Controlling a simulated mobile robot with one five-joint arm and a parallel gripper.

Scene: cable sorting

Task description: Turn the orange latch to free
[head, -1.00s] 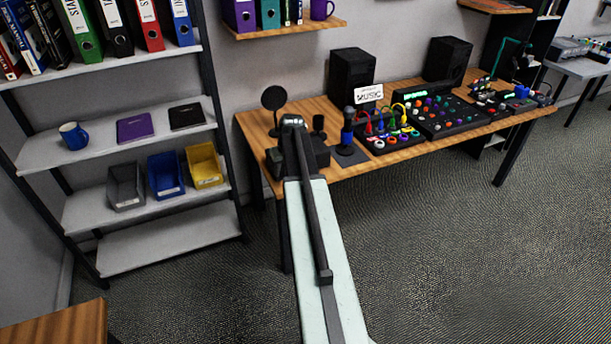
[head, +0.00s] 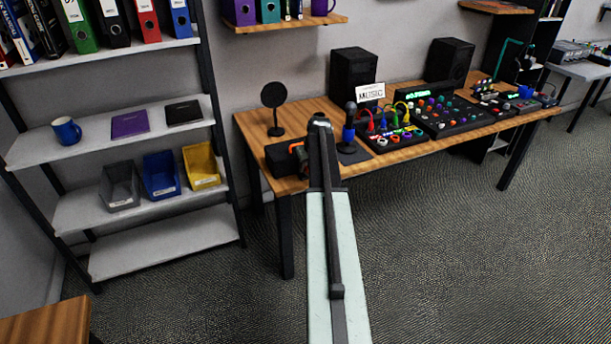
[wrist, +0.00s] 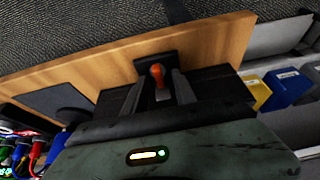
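The orange latch (wrist: 157,73) is a small upright-looking piece on a black box (wrist: 210,84) at the desk's edge. In the head view a bit of orange (head: 297,147) shows on the box (head: 281,161), just left of my arm. In the wrist view my gripper (wrist: 158,80) has its two grey fingers apart, one on each side of the latch. I see gaps between the latch and the fingers. I cannot tell how deep the latch sits between them. In the head view my arm hides most of the gripper and part of the box.
The wooden desk (head: 385,165) also holds a round black disc on a stand (head: 274,104), a microphone (head: 349,125), a cable panel (head: 388,138), a mixer (head: 440,116) and two speakers (head: 352,72). A shelf with bins (head: 161,177) stands left.

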